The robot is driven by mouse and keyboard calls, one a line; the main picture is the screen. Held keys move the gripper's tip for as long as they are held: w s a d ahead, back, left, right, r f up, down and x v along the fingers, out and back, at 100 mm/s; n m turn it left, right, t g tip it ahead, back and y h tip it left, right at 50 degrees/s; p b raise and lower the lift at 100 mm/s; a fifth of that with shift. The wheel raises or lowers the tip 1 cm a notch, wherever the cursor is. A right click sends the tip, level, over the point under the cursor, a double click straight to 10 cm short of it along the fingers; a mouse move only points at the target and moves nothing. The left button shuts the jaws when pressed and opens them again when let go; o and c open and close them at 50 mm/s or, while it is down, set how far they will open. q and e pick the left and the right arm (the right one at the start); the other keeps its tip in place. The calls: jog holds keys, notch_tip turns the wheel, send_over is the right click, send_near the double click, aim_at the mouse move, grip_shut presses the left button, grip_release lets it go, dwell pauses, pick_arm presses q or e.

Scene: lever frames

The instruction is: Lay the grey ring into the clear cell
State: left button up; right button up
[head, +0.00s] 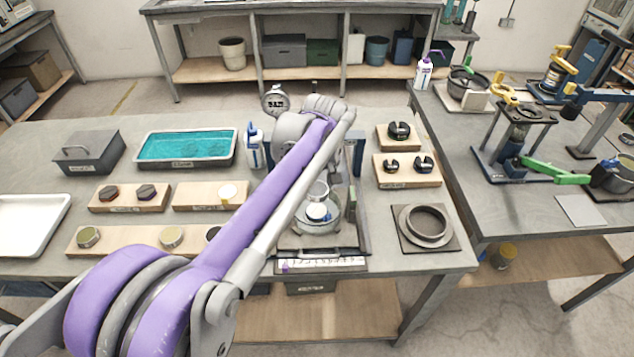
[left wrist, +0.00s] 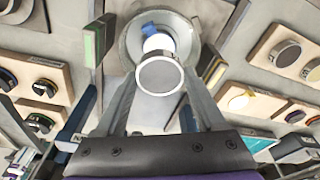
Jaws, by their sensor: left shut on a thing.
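The grey ring (head: 318,186) is above the middle of the near bench. In the left wrist view the grey ring (left wrist: 160,91) sits between the two fingers of my left gripper (left wrist: 160,78), which is shut on it. The clear cell (head: 331,224), a round see-through dish, stands below the ring in a dark frame. It also shows beyond the ring in the left wrist view (left wrist: 130,42). A white piece with a blue part (head: 317,211) stands inside the cell. My left arm hides part of the frame and gripper. My right gripper is not in view.
A scale strip (head: 322,264) lies in front of the frame, and a dial gauge (head: 275,100) stands behind. A flanged ring on a plate (head: 426,226) and wooden blocks with dark parts (head: 408,181) are on the right. A teal-filled tray (head: 186,147) is on the left.

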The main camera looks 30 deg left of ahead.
aim_at(317, 211)
pick_arm(q)
jog(key=shift+f+b, duration=0.7)
jog(key=shift+f, duration=0.65)
jog(key=shift+f+b, duration=0.95)
jog(key=shift+f, duration=0.75)
jog(key=shift+f, duration=0.25)
jog(key=o, duration=1.5)
jog(key=shift+o, duration=0.2)
jog(key=shift+r, duration=0.1)
